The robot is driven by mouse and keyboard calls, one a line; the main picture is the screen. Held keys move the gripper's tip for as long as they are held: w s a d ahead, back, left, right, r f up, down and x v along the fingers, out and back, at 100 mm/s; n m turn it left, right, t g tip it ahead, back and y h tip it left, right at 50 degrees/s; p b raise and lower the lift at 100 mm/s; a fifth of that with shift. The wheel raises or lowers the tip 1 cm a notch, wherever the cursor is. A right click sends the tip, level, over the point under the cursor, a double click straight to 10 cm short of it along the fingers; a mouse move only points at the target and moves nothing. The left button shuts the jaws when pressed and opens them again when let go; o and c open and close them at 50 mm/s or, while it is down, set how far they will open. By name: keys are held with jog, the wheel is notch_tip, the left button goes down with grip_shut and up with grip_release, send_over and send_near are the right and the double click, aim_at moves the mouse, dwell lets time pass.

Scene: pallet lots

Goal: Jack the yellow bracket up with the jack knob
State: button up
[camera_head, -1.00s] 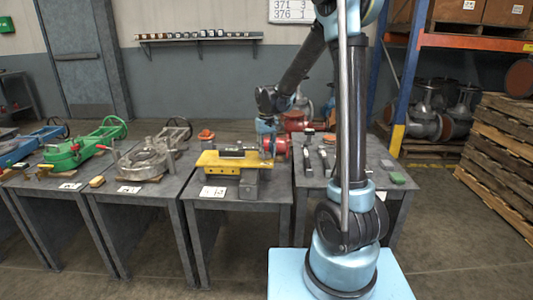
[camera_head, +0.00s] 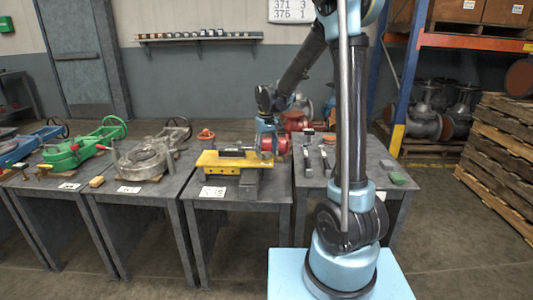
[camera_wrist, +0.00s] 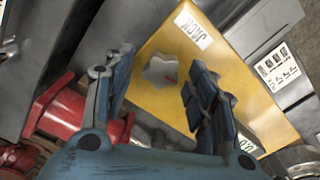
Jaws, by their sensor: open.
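The yellow bracket (camera_head: 215,167) lies on top of a grey block on the middle table. In the wrist view the yellow bracket (camera_wrist: 215,55) fills the centre and carries a white JACK label. The jack knob (camera_wrist: 160,72) is a grey lobed knob with a small red mark, on the bracket's face near that label. My gripper (camera_wrist: 157,66) is open, with a blue finger on either side of the knob in the picture. I cannot tell how far the fingertips are from the knob or whether they touch it. In the head view my gripper (camera_head: 266,140) is at the bracket's right end.
A red valve part (camera_wrist: 75,112) lies close to the left finger in the wrist view. Red parts (camera_head: 294,122) stand behind my gripper. A green clamp-like fixture (camera_head: 70,152) and a grey one (camera_head: 152,158) are on tables to the left. Wooden pallets (camera_head: 500,150) are stacked at right.

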aim_at(268, 153)
notch_tip(268, 153, up, 12)
jog(key=shift+f, duration=0.2)
dwell(0.4)
jog(key=s+d+m+t, duration=0.1)
jog(key=s+d+m, duration=0.1)
jog(key=s+d, duration=1.3)
jog(key=s+d+f+m, duration=0.1)
jog(key=s+d+f, duration=0.1)
jog(key=s, duration=0.3)
jog(key=s+d+f+m, duration=0.1)
jog(key=s+d+f, duration=0.1)
jog(key=s+f, duration=0.3)
jog(key=s+d+f+t, duration=0.1)
jog(key=s+d+f, duration=0.1)
jog(key=s+f, duration=0.2)
jog(key=s, duration=0.2)
jog(key=shift+s+d+f+m, duration=0.2)
jog(key=shift+s+d+m, duration=0.05)
jog(key=shift+s+m, duration=0.15)
jog(key=shift+s+f, duration=0.15)
jog(key=c, duration=0.4)
jog(key=shift+c, duration=0.2)
